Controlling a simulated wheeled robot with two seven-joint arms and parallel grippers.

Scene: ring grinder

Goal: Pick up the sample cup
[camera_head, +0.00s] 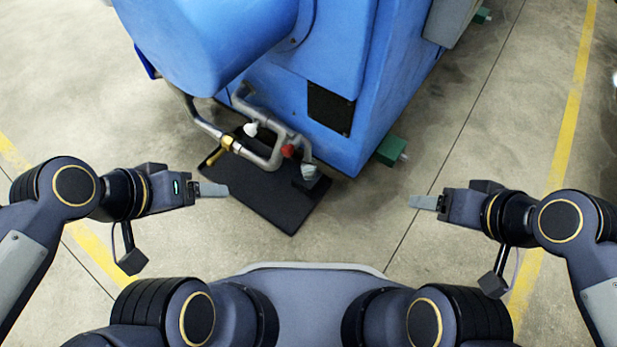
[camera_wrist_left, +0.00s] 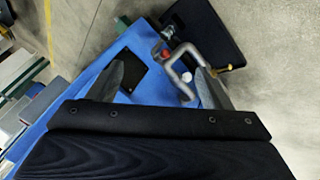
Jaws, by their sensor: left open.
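A small pale grey cup-like piece (camera_head: 309,171), which looks like the sample cup, sits on a small dark block under a pipe end above the black tray (camera_head: 291,220). It seems to show again in the left wrist view (camera_wrist_left: 168,31), small and unclear. My left gripper (camera_head: 213,189) is left of the tray, apart from the cup and empty. In the left wrist view its two fingers (camera_wrist_left: 162,72) stand apart. My right gripper (camera_head: 424,202) is out to the right, away from the cup; its finger gap is not visible from this side.
The blue machine (camera_head: 300,110) fills the top middle. Bent metal pipes (camera_head: 262,156) with a white knob (camera_head: 250,128) and a red knob (camera_head: 288,151) hang over the tray. A green foot (camera_head: 391,150) sticks out at the machine's right.

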